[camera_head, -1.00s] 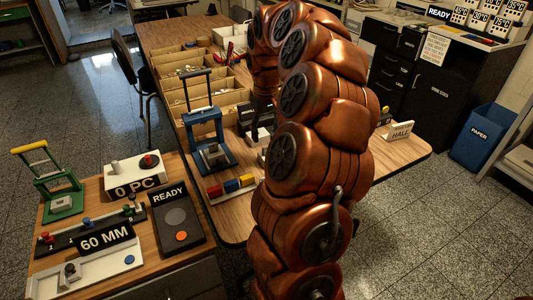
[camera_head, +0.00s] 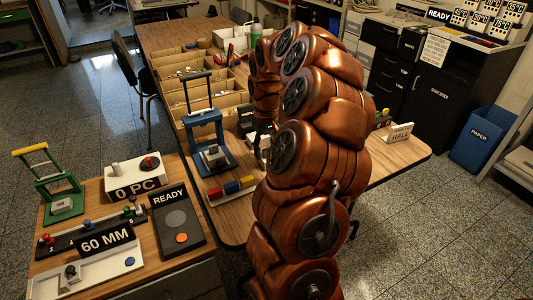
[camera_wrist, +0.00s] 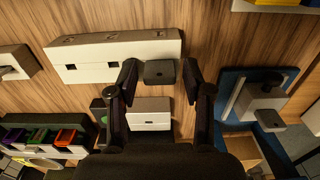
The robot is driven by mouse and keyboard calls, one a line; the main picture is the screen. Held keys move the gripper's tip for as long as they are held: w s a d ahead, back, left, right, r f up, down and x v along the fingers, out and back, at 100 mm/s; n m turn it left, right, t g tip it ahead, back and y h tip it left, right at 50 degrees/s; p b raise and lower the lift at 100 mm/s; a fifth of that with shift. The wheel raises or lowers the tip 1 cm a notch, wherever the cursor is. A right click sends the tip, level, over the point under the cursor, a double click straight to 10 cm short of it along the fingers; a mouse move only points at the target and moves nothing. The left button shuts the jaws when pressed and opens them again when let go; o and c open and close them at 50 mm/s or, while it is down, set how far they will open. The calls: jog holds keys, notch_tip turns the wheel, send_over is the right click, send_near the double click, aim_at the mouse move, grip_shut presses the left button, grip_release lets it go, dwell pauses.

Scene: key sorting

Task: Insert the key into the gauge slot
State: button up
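My gripper (camera_wrist: 159,72) is open in the wrist view, its two dark fingers apart over the wooden table. A small dark block with a hole (camera_wrist: 160,72) shows between the fingertips, with gaps on both sides. A long white block with dark slots (camera_wrist: 112,56) lies beyond and left of the fingers; it may be the gauge. A white box (camera_wrist: 150,115) shows between the finger bases. I cannot make out a key in either view. In the head view my arm hides most of the gripper's area.
A blue press (camera_head: 206,140) stands left of my arm and also shows in the wrist view (camera_wrist: 262,98). Red, blue and yellow blocks (camera_head: 232,187) lie in front of it. Compartment trays (camera_head: 190,72) are behind. Small coloured bins (camera_wrist: 65,137) are at lower left in the wrist view.

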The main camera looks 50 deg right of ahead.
jog(key=c, duration=0.6)
jog(key=shift+c, duration=0.2)
